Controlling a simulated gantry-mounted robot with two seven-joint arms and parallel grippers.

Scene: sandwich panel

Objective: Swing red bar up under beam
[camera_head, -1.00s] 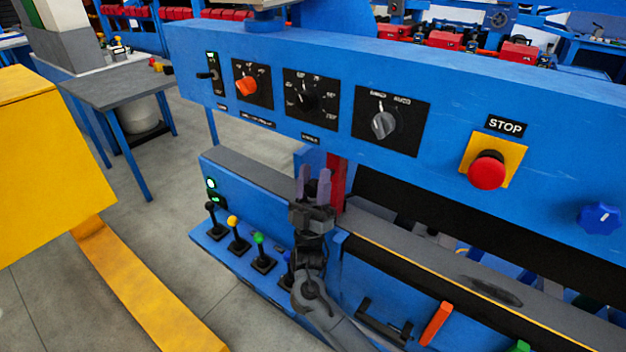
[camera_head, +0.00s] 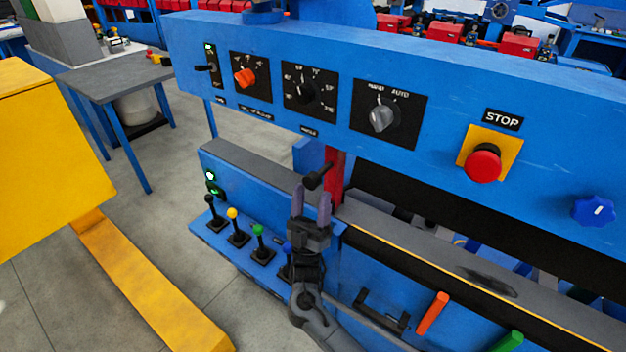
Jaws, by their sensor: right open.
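The red bar (camera_head: 336,175) stands upright just below the blue beam (camera_head: 290,125), at the left end of the machine's black recess. A short black handle (camera_head: 318,177) sticks out to the left in front of the red bar. My right gripper (camera_head: 311,203) is open, with its two fingers pointing up, just below the black handle in the picture. I cannot tell whether the fingers touch the handle. My gripper and arm hide the bar's lower surroundings. My left gripper is not in view.
The beam carries dials and a red STOP button (camera_head: 483,163). Several small levers (camera_head: 236,229) stand left of my right arm. An orange handle (camera_head: 432,313) and a green handle (camera_head: 507,342) are at the lower right. A yellow structure (camera_head: 45,150) stands at left.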

